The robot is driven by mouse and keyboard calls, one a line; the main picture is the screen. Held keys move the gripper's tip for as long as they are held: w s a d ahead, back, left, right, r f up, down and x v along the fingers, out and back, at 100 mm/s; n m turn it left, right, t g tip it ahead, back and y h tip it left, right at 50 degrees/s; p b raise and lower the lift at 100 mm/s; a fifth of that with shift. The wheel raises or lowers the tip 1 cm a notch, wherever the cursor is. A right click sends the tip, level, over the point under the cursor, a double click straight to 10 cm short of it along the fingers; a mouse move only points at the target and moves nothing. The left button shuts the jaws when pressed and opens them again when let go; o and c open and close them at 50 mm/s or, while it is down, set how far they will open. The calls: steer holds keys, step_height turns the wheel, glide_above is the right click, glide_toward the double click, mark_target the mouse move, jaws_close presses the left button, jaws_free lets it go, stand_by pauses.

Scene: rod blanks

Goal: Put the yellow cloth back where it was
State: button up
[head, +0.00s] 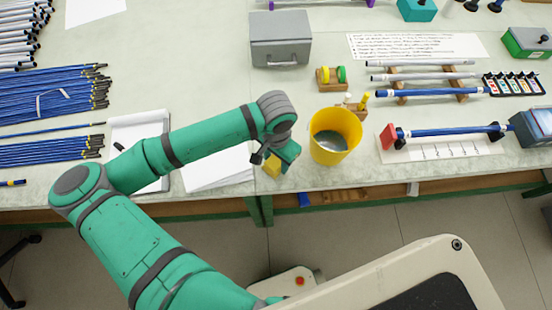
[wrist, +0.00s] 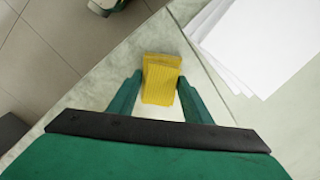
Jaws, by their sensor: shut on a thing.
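The yellow cloth (wrist: 161,80) is a small folded, ribbed pad. It sits between the two green fingers of my gripper (wrist: 160,95), which is shut on it. In the head view the cloth (head: 272,166) shows just below my gripper (head: 277,158), near the front edge of the bench and left of the yellow bucket. I cannot tell whether the cloth touches the bench top. Part of it is hidden by my gripper in the head view.
White paper sheets (head: 217,170) lie left of my gripper. The yellow bucket (head: 334,136) stands close on the right. The bench's front edge (head: 290,186) is near. Behind stands a grey box (head: 280,40). Blue rods (head: 45,95) lie at the left. Bench between is clear.

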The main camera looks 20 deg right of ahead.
steer(key=shift+f, duration=0.2)
steer(key=o, duration=1)
steer(key=shift+a, duration=0.1)
